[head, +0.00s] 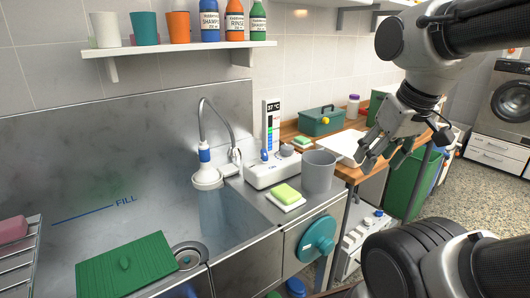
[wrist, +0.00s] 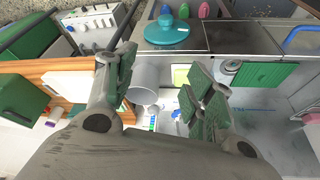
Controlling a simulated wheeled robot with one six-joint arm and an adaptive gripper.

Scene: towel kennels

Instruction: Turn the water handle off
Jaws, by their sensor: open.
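A white control box (head: 270,175) stands on the rim behind the basin, with a blue-tipped lever (head: 264,155) and a grey knob (head: 287,150). I cannot tell for sure which is the water handle. A curved tap (head: 215,110) holds a white and blue shower head (head: 206,175), with a faint pale stream beneath it. A teal round wheel (head: 318,238) is on the basin's front; it also shows in the wrist view (wrist: 180,33). My gripper (head: 383,155) is open and empty, right of the box and apart from it. Its spread fingers (wrist: 165,88) fill the wrist view.
A grey cup (head: 319,171) and a yellow-green sponge (head: 287,193) stand close to the box. A green toolbox (head: 321,121) and white tray (head: 343,147) are on the wooden counter. A green ridged board (head: 128,268) lies left. A shelf (head: 180,49) with bottles hangs above.

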